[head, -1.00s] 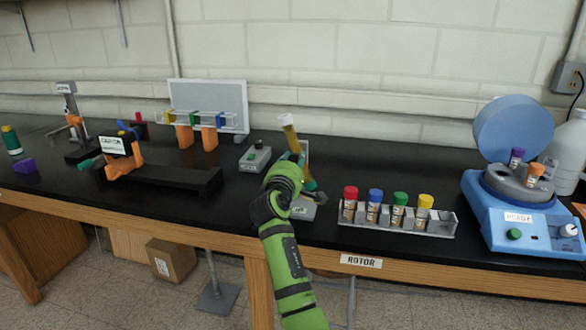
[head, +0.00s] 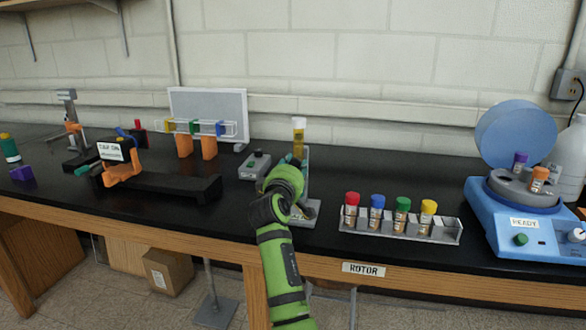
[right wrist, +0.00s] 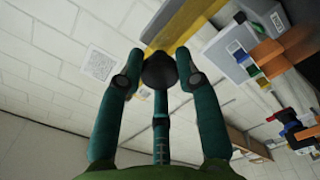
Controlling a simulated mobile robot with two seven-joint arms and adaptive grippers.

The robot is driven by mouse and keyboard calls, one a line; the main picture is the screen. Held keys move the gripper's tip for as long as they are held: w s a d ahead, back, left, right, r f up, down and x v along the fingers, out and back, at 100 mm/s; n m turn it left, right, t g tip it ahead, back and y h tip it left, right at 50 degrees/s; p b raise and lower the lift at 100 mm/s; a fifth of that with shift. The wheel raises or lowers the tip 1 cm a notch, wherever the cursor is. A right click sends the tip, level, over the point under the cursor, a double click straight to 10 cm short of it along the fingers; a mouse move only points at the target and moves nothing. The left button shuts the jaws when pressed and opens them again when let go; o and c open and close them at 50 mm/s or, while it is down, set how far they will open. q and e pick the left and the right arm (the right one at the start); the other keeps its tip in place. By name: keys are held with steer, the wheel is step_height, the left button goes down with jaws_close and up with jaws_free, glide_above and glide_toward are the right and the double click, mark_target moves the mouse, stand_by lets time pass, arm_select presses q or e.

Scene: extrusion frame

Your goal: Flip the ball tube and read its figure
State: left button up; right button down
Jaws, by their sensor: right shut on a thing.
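The ball tube (head: 299,135), clear with a yellow part near its top, stands about upright on a grey stand (head: 306,182) at mid-bench. Its lower part is hidden behind my right arm. My right gripper (head: 291,162) is at the tube's near side. In the right wrist view, my right gripper (right wrist: 158,82) is shut on a dark round knob (right wrist: 158,69) in front of the yellowish tube (right wrist: 185,24). No figure on the tube is legible. My left gripper is not in view.
A small grey box (head: 254,166) sits just left of the stand. A rack (head: 400,223) of colour-capped tubes and a blue centrifuge (head: 520,222) stand to the right. A black rail with an orange carriage (head: 124,170) lies to the left.

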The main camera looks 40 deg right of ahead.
steer(key=shift+s+d, duration=0.15)
steer(key=shift+d, duration=0.05)
steer(key=c, duration=0.9)
jaws_free()
steer(key=shift+o, duration=0.2)
steer(key=shift+s+d, duration=0.1)
steer(key=shift+s, duration=0.05)
steer(key=v, duration=1.2)
